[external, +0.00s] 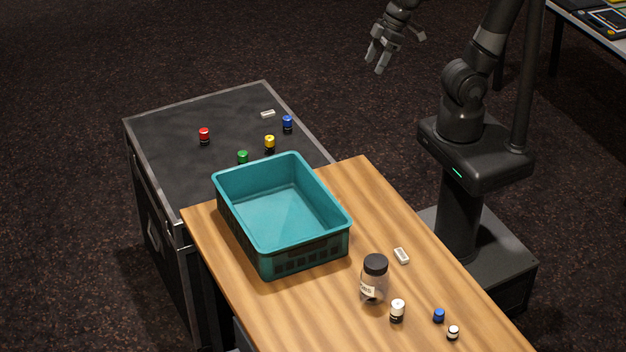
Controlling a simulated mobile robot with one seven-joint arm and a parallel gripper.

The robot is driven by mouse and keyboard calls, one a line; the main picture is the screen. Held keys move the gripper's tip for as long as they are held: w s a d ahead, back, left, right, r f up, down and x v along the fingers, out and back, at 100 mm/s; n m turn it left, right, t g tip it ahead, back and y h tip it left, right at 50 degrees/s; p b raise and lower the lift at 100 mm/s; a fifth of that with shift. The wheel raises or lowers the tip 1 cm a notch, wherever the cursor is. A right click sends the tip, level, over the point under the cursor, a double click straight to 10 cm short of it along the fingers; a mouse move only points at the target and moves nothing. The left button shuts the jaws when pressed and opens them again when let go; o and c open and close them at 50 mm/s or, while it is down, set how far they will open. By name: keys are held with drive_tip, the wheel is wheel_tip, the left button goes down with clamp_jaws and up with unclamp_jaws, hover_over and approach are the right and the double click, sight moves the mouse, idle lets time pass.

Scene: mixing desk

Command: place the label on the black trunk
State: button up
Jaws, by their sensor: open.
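The black trunk (165,165) is a dark case with metal edges at the left, its top at roughly table height. A small pale label-like piece (267,114) lies flat on its top, near the far right edge. A similar small white piece (401,255) lies on the wooden table, right of the teal crate. I cannot read either one, so I cannot tell which is the label. My gripper (382,62) is open and empty, in the air at the top of the view, right of the trunk and apart from everything.
Red (204,136), yellow (269,142), blue (287,124) and green (243,157) capped pots stand on the trunk. An empty-looking teal crate (333,240) sits on the wooden table (375,190). A black-lidded jar (375,280) and several small pots stand at the table's front right.

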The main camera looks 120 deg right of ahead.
drive_tip(key=s+a+n, duration=0.2)
drive_tip(key=s+a, duration=0.1)
drive_tip(key=s, duration=0.2)
drive_tip(key=shift+s+a+f+t, duration=0.25)
drive_tip(key=shift+s+f+t, duration=0.05)
drive_tip(key=shift+s+f, duration=0.15)
drive_tip(key=shift+w, duration=0.1)
idle(0.8)
